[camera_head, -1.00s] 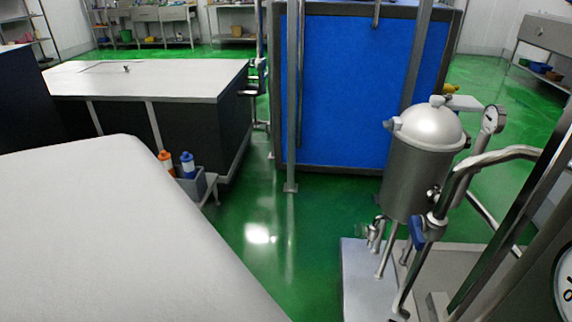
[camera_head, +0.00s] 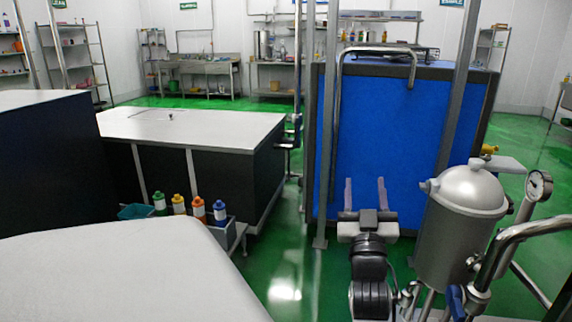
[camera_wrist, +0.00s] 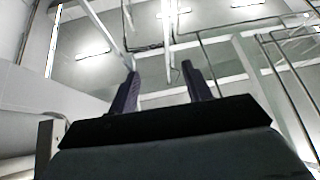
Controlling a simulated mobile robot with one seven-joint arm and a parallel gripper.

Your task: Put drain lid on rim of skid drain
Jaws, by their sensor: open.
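I cannot make out a drain lid or the rim of the skid drain in either view. My gripper (camera_head: 365,184) stands upright in front of the blue panel in the head view, with its two fingers apart and nothing between them. In the wrist view the fingers of my gripper (camera_wrist: 159,68) are also spread and empty, pointing toward the ceiling. A steel vessel (camera_head: 446,240) with a domed top stands right of my gripper, apart from it. The floor below my arm is mostly hidden.
A pressure gauge (camera_head: 539,185) and bent pipes stand at the right. The blue panel (camera_head: 400,130) is behind my gripper. A white-topped unit (camera_head: 230,128) and a caddy with several bottles (camera_head: 198,210) are left. Green floor (camera_head: 285,285) is clear between.

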